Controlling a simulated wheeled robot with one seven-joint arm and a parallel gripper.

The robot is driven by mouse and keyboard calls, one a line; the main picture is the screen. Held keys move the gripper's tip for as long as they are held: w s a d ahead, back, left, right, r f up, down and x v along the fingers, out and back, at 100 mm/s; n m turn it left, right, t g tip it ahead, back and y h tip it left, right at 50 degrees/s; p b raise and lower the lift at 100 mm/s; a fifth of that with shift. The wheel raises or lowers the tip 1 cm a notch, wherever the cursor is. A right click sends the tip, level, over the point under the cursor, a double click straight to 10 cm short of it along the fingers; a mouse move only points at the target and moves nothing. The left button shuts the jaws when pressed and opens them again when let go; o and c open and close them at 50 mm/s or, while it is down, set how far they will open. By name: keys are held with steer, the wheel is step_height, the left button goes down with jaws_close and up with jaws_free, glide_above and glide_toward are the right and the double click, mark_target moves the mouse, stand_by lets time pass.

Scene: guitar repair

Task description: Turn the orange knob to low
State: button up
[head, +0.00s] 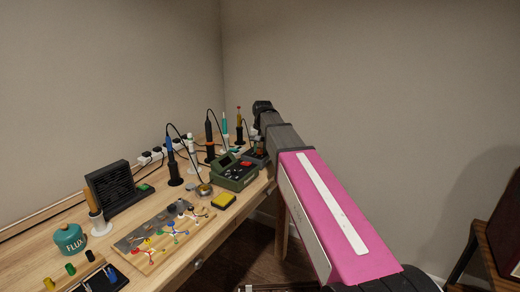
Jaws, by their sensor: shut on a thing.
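My gripper (260,143) reaches down at the far right end of the workbench, beside a green box. It is small in the head view and partly hidden by my wrist. It is shut on what appears to be the orange knob, on a dark unit (256,160) behind the green box. The knob is mostly hidden by my gripper, and its pointer and low mark cannot be read.
The wooden bench (190,244) holds a green box (235,176) with a red part, a yellow sponge (223,201), several upright tools on stands, a black fan-like box (115,187) and a teal flux jar (70,239). Open floor lies right of the bench.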

mark_target(261, 150)
steer(key=m, duration=0.6)
stand_by(0.6)
steer(key=o, duration=0.9)
steer(key=r, duration=1)
steer(key=shift+s+d+r, duration=0.2)
steer(key=shift+d+r, duration=0.05)
steer(key=shift+r, duration=0.15)
